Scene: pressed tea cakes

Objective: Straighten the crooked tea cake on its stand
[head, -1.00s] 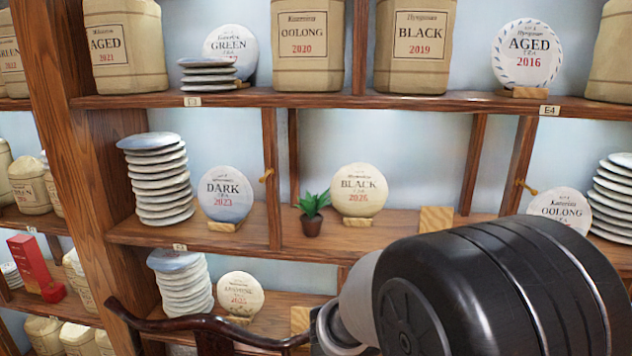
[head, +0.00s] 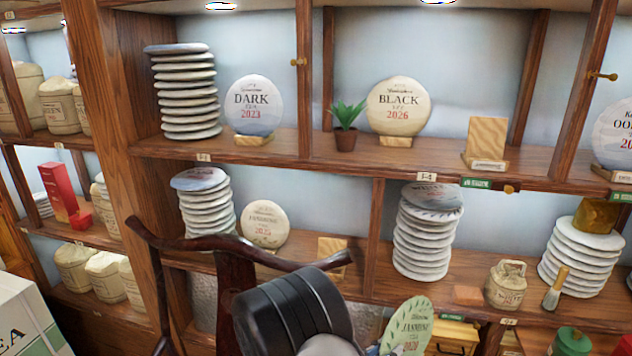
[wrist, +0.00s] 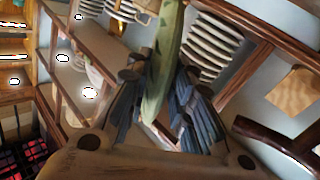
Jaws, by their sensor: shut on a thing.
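A pale green tea cake (head: 407,325) marked Jasmine is in my gripper, leaning to the right, in front of the lower shelf. In the wrist view the same green cake (wrist: 166,60) shows nearly edge-on between the two dark fingers. My gripper (wrist: 160,80) is shut on it. Two wooden stands hold no cake: one on the upper shelf (head: 487,140) and one on the lower shelf (head: 333,256). A cream cake (head: 264,226) on the lower shelf looks slightly turned. The Black 2026 cake (head: 399,105) and Dark 2023 cake (head: 254,105) stand upright.
A curved dark wooden rail (head: 230,243) crosses in front of the lower shelf. A small potted plant (head: 346,125) stands by the Black cake.

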